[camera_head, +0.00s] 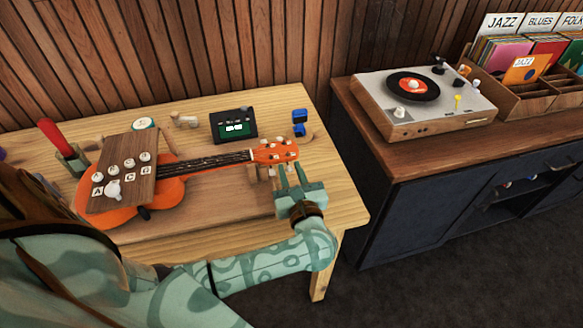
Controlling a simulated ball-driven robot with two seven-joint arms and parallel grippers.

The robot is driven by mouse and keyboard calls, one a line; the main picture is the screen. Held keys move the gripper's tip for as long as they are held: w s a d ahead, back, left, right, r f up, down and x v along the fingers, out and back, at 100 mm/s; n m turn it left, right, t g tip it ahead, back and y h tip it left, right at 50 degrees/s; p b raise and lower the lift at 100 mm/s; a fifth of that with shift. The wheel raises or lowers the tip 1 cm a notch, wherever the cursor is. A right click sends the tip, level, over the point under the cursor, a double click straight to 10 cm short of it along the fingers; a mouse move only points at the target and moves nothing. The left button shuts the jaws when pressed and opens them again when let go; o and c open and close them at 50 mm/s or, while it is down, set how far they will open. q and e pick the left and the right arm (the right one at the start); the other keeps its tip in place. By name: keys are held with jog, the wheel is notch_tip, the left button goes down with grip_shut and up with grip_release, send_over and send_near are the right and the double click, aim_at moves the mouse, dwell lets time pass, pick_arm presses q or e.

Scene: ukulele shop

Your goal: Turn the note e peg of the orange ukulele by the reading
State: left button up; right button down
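The orange ukulele (148,197) lies on the wooden workbench, its neck pointing right. Its orange headstock (272,153) carries several pale pegs along its edges. A dark wooden board (125,165) with pale knobs and letter tiles, A, C and G readable, covers part of the body. A small dark tuner (233,125) with a lit green screen stands behind the neck; its reading is too small to make out. Contact is unclear.
A blue clip-like item (299,122) stands behind the headstock. A red-handled tool (52,135) stands in a holder at left. A dark cabinet (400,215) at right bears a turntable (422,100) and a record crate (535,100). The bench's right front is clear.

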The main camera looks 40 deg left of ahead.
pick_arm(q)
grip_shut()
jog(key=m+p, duration=0.1)
jog(key=m, duration=0.2)
jog(key=shift+d+r+m+p, duration=0.1)
jog(key=shift+m+p, duration=0.3)
jog(key=m+p, duration=0.1)
jog(key=m, duration=0.1)
jog(key=shift+m, duration=0.4)
jog(key=m+p, duration=0.2)
jog(key=m, duration=0.1)
jog(key=shift+w, duration=0.1)
jog(key=shift+m+p, duration=0.95)
jog(key=shift+m, duration=1.05)
jog(key=shift+f, duration=0.2)
